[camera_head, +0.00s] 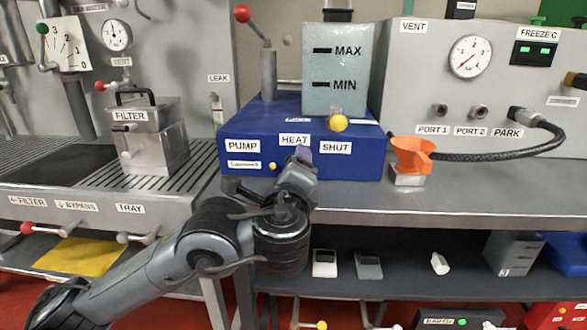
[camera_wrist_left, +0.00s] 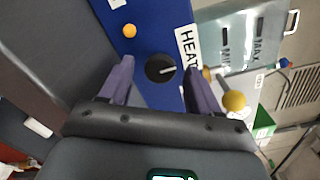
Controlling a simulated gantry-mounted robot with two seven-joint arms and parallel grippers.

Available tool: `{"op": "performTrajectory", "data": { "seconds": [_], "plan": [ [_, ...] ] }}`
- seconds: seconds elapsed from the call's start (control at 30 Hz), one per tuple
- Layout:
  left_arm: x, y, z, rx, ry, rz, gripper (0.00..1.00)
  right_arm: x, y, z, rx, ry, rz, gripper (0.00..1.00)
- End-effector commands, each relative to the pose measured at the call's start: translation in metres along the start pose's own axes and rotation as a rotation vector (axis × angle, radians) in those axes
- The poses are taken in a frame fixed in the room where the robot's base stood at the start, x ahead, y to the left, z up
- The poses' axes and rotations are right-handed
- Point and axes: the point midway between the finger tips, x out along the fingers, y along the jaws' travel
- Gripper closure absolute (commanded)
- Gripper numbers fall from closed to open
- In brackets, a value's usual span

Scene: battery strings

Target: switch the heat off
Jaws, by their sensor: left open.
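The blue box (camera_head: 235,153) carries a HEAT label (camera_head: 294,140) between the PUMP and SHUT labels. A round black knob (camera_wrist_left: 160,68) with a white pointer line shows on its front in the left wrist view, below the HEAT label (camera_wrist_left: 189,55). The pointer line points roughly towards that label. My left gripper (camera_head: 300,154) is in front of the box in the head view and hides the knob there. In the wrist view its two purple fingers (camera_wrist_left: 155,80) are open, one on each side of the knob. I cannot tell whether they touch it. My right gripper is out of view.
A yellow ball (camera_head: 338,123) sticks out above the SHUT label. A small orange button (camera_head: 272,166) is left of my gripper. An orange funnel (camera_head: 412,153) stands right of the box, and the FILTER canister (camera_head: 150,140) stands left. The bench right of the funnel is clear.

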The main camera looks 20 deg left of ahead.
Motion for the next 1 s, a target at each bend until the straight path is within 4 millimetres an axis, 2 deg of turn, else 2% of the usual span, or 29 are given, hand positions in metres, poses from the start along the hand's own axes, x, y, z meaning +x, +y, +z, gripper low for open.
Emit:
{"op": "performTrajectory", "data": {
  "seconds": [0.27,0.73,1.0],
  "plan": [
    [-0.008,-0.001,0.000,0.002,0.003,0.000,0.38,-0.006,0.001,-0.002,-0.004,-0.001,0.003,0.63],
    [-0.082,-0.003,0.001,0.000,0.003,-0.001,0.38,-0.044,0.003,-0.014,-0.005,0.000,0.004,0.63],
    [-0.106,-0.001,0.000,0.000,0.001,0.000,0.38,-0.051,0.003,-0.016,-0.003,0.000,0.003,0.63]
  ]
}}
